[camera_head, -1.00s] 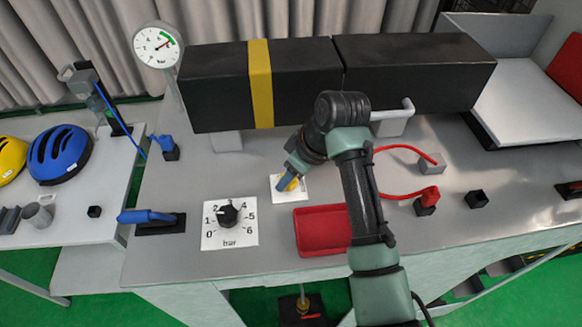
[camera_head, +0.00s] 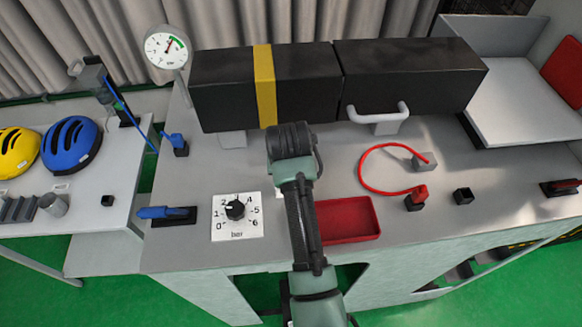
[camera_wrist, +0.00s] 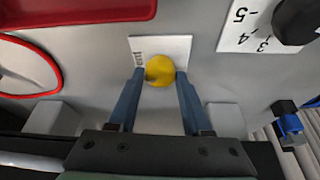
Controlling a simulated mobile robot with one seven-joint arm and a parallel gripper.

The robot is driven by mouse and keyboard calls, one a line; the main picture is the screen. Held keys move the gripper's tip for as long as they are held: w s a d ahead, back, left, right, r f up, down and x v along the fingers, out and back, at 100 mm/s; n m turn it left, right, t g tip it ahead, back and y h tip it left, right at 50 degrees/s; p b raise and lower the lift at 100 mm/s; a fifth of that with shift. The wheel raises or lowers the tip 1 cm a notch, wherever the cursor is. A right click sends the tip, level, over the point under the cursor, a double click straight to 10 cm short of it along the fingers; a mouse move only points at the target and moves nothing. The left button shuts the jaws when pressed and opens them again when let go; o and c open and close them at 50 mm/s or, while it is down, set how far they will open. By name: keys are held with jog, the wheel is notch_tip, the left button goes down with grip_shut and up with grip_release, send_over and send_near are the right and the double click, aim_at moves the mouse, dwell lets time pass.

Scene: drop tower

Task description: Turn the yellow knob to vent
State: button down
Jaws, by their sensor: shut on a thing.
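The yellow knob (camera_wrist: 159,71) sits on a white plate (camera_wrist: 175,47) with small lettering in the wrist view. My gripper (camera_wrist: 160,73) has its two blue fingers on either side of the knob, shut on it. In the head view my arm hides the knob and my fingers; only a sliver of the plate (camera_head: 280,194) shows. The lettering on the plate is too small and partly covered to read. The round pressure gauge (camera_head: 166,50) stands at the back left.
Left of my arm is a black dial (camera_head: 235,209) on a numbered bar plate. A red tray (camera_head: 348,219) lies close on the right. A black box with a yellow band (camera_head: 264,85) and a grey handle (camera_head: 378,114) stand behind. A red hose (camera_head: 362,170) loops at right.

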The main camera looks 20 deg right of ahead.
jog(key=shift+w+a+m+h+p, duration=0.1)
jog(key=shift+m+h+p, duration=0.3)
jog(key=shift+m, duration=1.1)
jog(key=shift+c, duration=1.7)
grip_release()
jog(key=shift+r, duration=0.1)
jog(key=b+v, duration=0.2)
jog(key=v, duration=1.1)
jog(key=shift+w, duration=0.2)
jog(key=shift+a, duration=0.1)
